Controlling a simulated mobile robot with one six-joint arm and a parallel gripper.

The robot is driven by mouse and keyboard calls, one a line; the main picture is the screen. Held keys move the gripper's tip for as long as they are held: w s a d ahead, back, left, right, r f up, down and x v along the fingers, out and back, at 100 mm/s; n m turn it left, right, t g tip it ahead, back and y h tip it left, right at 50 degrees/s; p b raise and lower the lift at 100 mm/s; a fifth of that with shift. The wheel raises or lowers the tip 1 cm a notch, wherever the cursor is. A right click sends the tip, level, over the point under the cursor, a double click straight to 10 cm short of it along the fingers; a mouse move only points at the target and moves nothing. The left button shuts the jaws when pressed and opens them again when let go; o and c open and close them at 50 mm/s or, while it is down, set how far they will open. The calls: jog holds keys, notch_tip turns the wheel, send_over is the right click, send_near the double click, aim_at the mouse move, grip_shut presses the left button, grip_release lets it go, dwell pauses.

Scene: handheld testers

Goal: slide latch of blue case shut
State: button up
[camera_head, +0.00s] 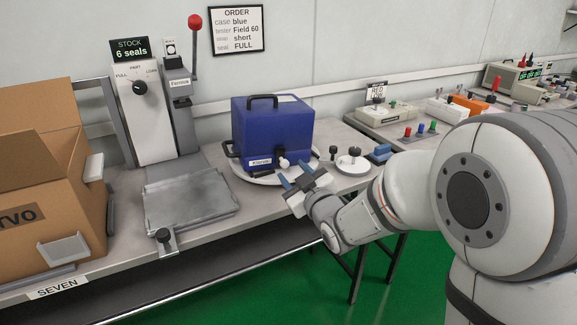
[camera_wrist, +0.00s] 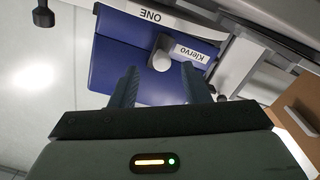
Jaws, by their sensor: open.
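The blue case (camera_head: 272,122) stands upright, with a black handle on top, on a round white turntable (camera_head: 246,174). Its front carries a white Klervo label and a latch with a pale round knob (camera_head: 284,162). In the wrist view the case front (camera_wrist: 118,60) appears upside down, with the knob (camera_wrist: 163,60) just beyond and between my fingertips. My gripper (camera_head: 296,176) is open and empty in front of the latch; it also shows in the wrist view (camera_wrist: 158,70). Whether a finger touches the knob I cannot tell.
A sealing press (camera_head: 150,110) with a red-knobbed lever and a metal plate (camera_head: 190,200) stand left of the case. A cardboard box (camera_head: 50,180) is at far left. A small round dial fixture (camera_head: 352,163) and a blue block (camera_head: 381,153) lie close on the right.

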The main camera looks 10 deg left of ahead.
jog(key=v, duration=0.3)
jog(key=shift+d, duration=0.1)
jog(key=s+d+r+m+g+h+p, duration=0.2)
jog(key=d+r+m+h+p, duration=0.25)
jog(key=d+p, duration=0.35)
jog(key=s+d+r+m+g+h+p, duration=0.25)
jog(key=d+r+h+p, duration=0.35)
jog(key=d, duration=0.4)
jog(key=s+d+r+m+g+p, duration=0.1)
jog(key=s+d+r+g+p, duration=0.1)
jog(key=s, duration=0.4)
jog(key=s+d+r+m+g+p, duration=0.2)
jog(key=s+d+r+p, duration=0.1)
jog(key=s+r+p, duration=0.1)
jog(key=s+d+r+m+g+p, duration=0.2)
jog(key=s+p, duration=0.3)
jog(key=s, duration=0.3)
jog(key=shift+s+d+r+g, duration=0.35)
jog(key=shift+d+r+g, duration=0.15)
jog(key=shift+d, duration=0.25)
jog(key=shift+h, duration=0.25)
